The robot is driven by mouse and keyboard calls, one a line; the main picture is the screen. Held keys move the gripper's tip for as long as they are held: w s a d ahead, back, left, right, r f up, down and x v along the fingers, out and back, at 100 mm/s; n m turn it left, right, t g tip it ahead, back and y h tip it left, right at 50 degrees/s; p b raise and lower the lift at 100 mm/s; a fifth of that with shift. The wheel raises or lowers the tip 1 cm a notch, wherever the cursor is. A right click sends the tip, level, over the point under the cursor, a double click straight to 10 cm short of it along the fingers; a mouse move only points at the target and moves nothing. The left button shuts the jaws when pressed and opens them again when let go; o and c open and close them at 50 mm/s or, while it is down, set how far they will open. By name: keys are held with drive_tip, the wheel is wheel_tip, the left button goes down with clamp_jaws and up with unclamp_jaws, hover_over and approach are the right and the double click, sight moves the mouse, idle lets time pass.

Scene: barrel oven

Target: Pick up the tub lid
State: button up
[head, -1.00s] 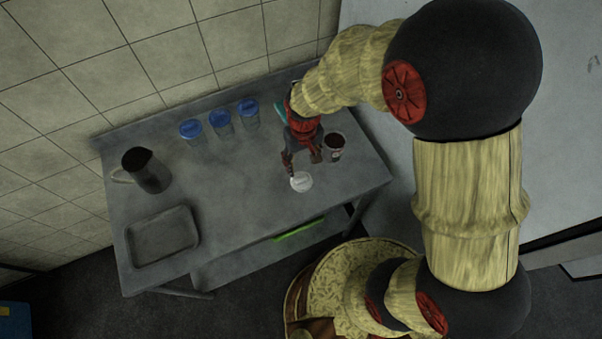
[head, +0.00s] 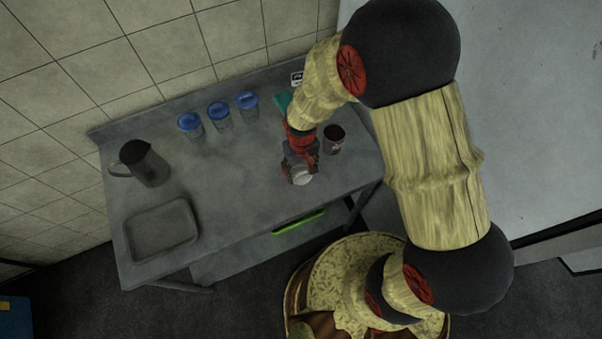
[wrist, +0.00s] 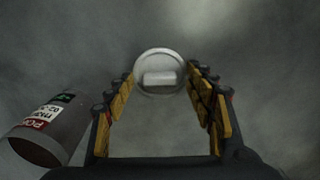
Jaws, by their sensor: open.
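The tub lid (head: 303,178) is a small round whitish disc lying on the grey table. In the wrist view the lid (wrist: 159,75) shows a pale raised bar or label across its middle. My gripper (head: 299,177) is low over the table at the lid, covering part of it in the head view. In the wrist view my gripper (wrist: 160,88) is open, with one yellow-padded finger on each side of the lid. Gaps show between the fingers and the lid. I cannot tell the exact height of the fingertips above the table.
A dark labelled tub (head: 334,139) stands close to the right of my gripper; it also shows in the wrist view (wrist: 48,130). Several blue-lidded jars (head: 219,116) line the back. A dark jug (head: 145,164) and a grey tray (head: 161,230) are at left. The table's middle is clear.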

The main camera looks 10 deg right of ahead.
drive_tip(key=shift+c, duration=1.1)
drive_tip(key=c, duration=0.7)
drive_tip(key=shift+o, duration=0.2)
drive_tip(key=shift+r, duration=0.15)
